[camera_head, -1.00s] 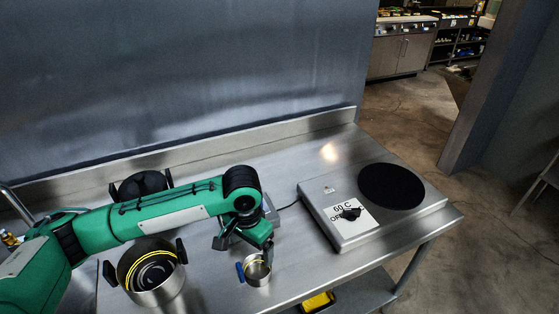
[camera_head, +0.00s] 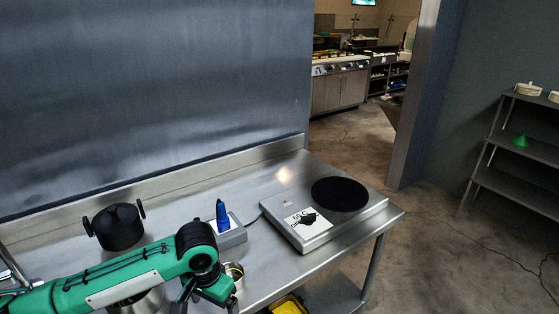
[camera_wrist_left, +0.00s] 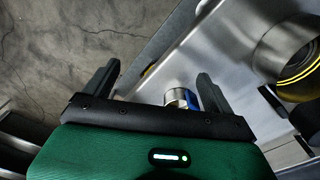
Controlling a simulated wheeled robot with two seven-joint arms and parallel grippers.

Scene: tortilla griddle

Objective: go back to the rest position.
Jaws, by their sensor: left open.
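My left arm comes in from the lower left in the head view. Its gripper (camera_head: 207,300) is at the bottom edge, by the front of the steel table (camera_head: 260,275), partly hidden by the wrist. In the left wrist view the gripper (camera_wrist_left: 157,88) has its two fingers wide apart with nothing between them. A small steel cup (camera_head: 236,268) stands just beyond the wrist in the head view. It also shows in the wrist view (camera_wrist_left: 176,97), beside the right finger. My right gripper is in neither view.
A steel pot (camera_wrist_left: 298,62) with yellow bands stands near the gripper. A black lidded pot (camera_head: 118,228) is behind my arm. A hot plate (camera_head: 304,232) sits right. A yellow object (camera_head: 289,306) is below the table.

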